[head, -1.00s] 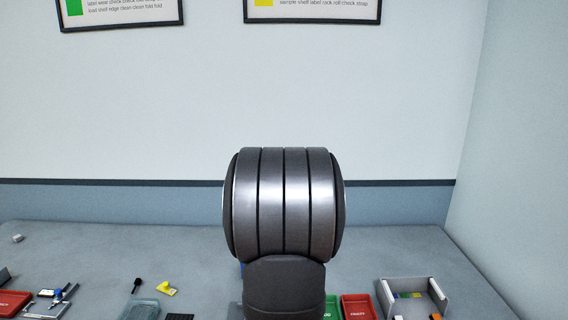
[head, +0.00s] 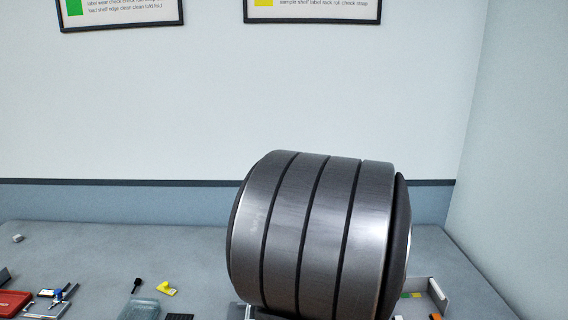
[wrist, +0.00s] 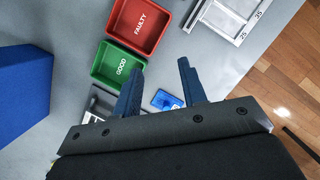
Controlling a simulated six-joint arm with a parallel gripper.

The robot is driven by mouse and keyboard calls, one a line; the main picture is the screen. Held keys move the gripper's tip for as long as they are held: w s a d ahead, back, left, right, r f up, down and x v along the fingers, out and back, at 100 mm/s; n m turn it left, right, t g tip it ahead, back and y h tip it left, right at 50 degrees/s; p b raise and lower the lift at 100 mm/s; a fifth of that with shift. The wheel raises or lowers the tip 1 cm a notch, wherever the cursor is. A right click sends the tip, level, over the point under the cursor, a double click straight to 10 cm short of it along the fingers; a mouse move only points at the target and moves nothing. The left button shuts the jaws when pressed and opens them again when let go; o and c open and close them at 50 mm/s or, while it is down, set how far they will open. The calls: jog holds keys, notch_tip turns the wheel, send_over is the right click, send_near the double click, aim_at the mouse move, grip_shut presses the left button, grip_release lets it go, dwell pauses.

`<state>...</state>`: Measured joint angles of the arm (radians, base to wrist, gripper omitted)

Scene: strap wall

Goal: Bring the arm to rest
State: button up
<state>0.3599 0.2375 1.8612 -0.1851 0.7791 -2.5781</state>
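My gripper (wrist: 158,88) shows in the wrist view with its two dark blue fingers apart and nothing between the tips. It hangs over the grey table. Past the fingers, a blue item (wrist: 167,100) lies on the table, seen between them. In the head view a large grey, ribbed joint of my own arm fills the lower middle, and my gripper is not visible there.
A green GOOD tray (wrist: 112,66) and a red FAULTY tray (wrist: 138,25) stand side by side, both empty. A pale rack (wrist: 232,15) lies at the table edge. A blue block (wrist: 18,98) is at left. Small items lie at the table's left, including a yellow one (head: 166,288).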

jog(key=s+d+m, duration=0.1)
jog(key=s+d, duration=0.3)
jog(key=s, duration=0.2)
jog(key=shift+f+m, duration=0.2)
jog(key=shift+m, duration=0.1)
jog(key=w+a+n, duration=0.4)
jog(key=w+a, duration=1)
jog(key=w, duration=0.1)
jog(key=shift+w+a+r+y, duration=0.15)
jog(key=shift+a+r+y, duration=0.15)
jog(key=shift+a+r, duration=0.1)
